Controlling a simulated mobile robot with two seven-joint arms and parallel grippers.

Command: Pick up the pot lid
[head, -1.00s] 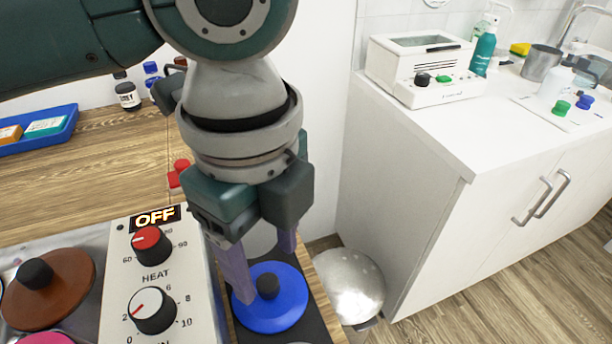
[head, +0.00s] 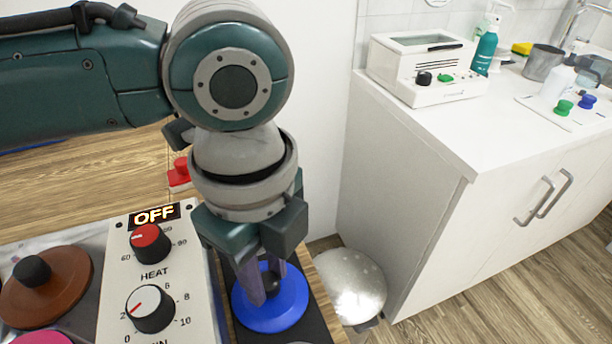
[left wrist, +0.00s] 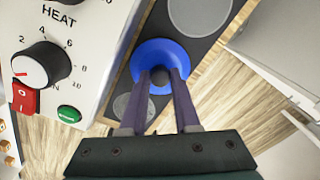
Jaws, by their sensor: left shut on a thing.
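A blue round pot lid (head: 276,315) with a black knob (head: 272,285) is on the dark strip to the right of the control panel. My left gripper (head: 266,284) points down over the lid, its two purple-grey fingers shut on the knob. The left wrist view shows the blue lid (left wrist: 160,49) and its black knob (left wrist: 160,77) between the fingertips (left wrist: 160,76). No gap under the lid can be made out. A brown lid with a black knob (head: 52,292) lies at the left. A pink lid (head: 45,338) is cut off below it. My right gripper is out of view.
The control panel (head: 185,265) with dials and an OFF display (head: 154,215) stands close left of the lid. A metal domed bin (head: 350,287) stands to the right. A white counter (head: 450,125) carries a white appliance (head: 415,70). The wooden table (head: 80,185) is mostly clear.

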